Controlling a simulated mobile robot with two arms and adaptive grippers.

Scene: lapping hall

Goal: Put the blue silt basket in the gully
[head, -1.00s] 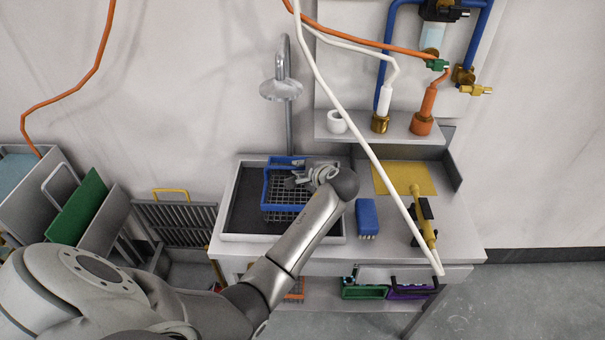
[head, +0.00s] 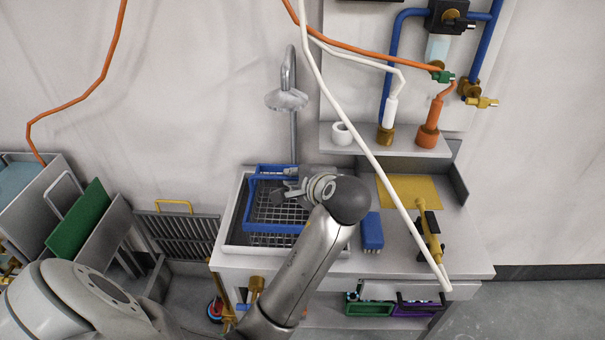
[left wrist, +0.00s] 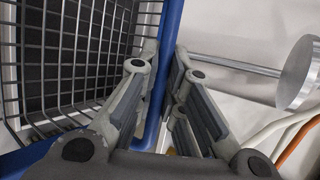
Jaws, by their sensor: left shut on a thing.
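The blue silt basket (head: 275,225) has a blue rim and a dark wire mesh. In the head view it is over the sink tray (head: 232,240) at the left end of the bench, apparently raised above its floor. I cannot clearly make out the gully; a grey slotted grate (head: 180,235) with a yellow handle leans left of the bench. My right gripper is not in view.
A shower-like spout (head: 287,99) stands behind the sink. A blue brush (head: 372,231), a yellow cloth (head: 410,191) and a yellow tool (head: 431,225) lie on the bench to the right. A white hose (head: 365,150) hangs across. A rack with a green board (head: 80,220) is at left.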

